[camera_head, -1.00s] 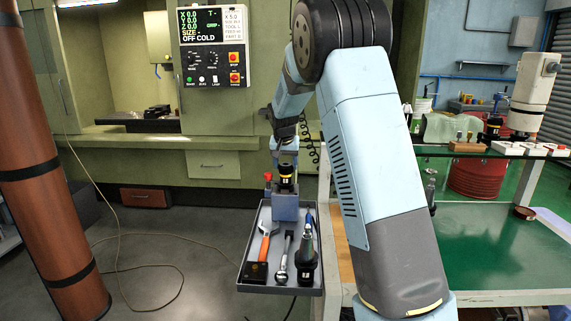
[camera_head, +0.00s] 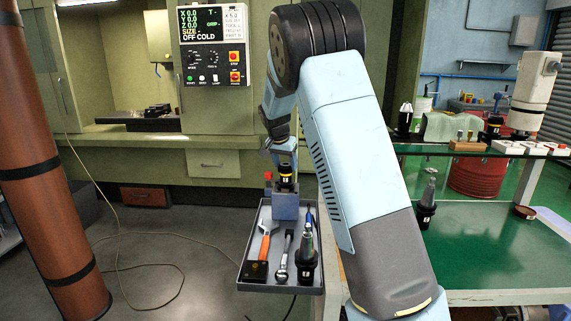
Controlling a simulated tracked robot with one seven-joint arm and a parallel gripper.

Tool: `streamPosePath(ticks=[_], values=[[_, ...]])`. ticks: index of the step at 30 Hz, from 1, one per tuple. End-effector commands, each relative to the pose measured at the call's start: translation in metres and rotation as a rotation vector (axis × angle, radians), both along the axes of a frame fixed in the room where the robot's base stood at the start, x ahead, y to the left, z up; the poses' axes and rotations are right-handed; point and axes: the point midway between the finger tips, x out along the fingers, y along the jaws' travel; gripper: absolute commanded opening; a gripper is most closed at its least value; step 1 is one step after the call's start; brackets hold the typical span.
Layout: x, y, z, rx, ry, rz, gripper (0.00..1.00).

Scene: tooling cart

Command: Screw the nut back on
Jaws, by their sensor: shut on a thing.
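A black tool holder with a yellow band (camera_head: 286,182) stands upright in a blue-grey block (camera_head: 286,208) at the back of the grey tray. My gripper (camera_head: 285,163) points down right over the top of the holder. It is shut on the nut, which is small and mostly hidden between the fingers. I cannot tell from this view whether the nut's thread is engaged or how far down it sits.
The grey tray (camera_head: 246,276) also holds an orange-handled wrench (camera_head: 265,243), a ratchet (camera_head: 283,262) and another tool holder (camera_head: 306,262). A green-topped cart (camera_head: 480,250) stands to the right, a machine with a control panel (camera_head: 213,50) behind, and a brown column (camera_head: 45,180) at left.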

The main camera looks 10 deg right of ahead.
Motion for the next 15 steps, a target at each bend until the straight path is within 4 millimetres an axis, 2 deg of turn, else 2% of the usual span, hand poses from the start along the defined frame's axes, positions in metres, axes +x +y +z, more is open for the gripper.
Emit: streamPosePath(ticks=[6,15], values=[[0.0012,0.0008,0.0005,-0.001,-0.001,-0.169,0.18],[0.0009,0.0001,0.0008,0.0,-0.001,-0.196,0.18]])
